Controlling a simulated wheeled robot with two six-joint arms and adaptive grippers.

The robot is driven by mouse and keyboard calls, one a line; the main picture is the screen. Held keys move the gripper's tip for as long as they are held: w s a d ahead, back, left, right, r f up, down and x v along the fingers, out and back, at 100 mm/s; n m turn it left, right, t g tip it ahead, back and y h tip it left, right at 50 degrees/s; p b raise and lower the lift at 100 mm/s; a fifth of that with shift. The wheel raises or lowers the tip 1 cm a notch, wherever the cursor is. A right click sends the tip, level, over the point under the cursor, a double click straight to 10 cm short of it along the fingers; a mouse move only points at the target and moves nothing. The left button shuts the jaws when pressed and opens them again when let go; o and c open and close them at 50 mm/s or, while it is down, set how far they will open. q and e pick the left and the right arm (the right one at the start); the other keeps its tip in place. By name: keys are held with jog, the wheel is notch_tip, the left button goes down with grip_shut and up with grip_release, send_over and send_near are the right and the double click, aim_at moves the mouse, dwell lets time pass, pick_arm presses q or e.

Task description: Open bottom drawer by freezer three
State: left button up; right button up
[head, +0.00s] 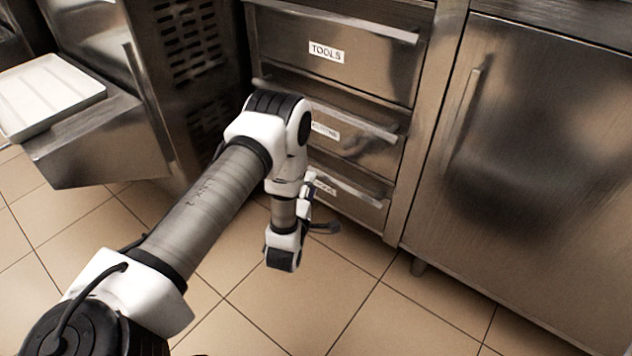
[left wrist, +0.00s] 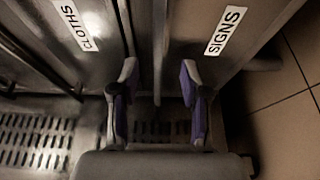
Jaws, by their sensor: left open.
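A steel drawer stack shows in the head view. The bottom drawer (head: 362,207) is shut, with a bar handle (head: 350,190) and a label partly hidden by my left arm. In the left wrist view the bottom drawer's label (left wrist: 228,31) reads SIGNS. My left gripper (left wrist: 158,98) is open, its purple-padded fingers pointing at the drawer fronts around the seam between the CLOTHS and SIGNS drawers. Nothing is clearly held between them. Whether the fingers touch the handle I cannot tell. My right gripper is not in view.
The TOOLS drawer (head: 335,55) and the middle drawer (head: 350,132) above are shut. A freezer door (head: 530,150) stands to the right. At left, a steel unit carries a white tray (head: 48,95) beside a vented panel (head: 195,65). Tiled floor (head: 310,300) in front is clear.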

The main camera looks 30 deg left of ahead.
aim_at(316, 169)
pick_arm(q)
jog(key=b+x, duration=0.2)
jog(key=x, duration=0.4)
grip_shut()
jog(key=shift+s, duration=0.1)
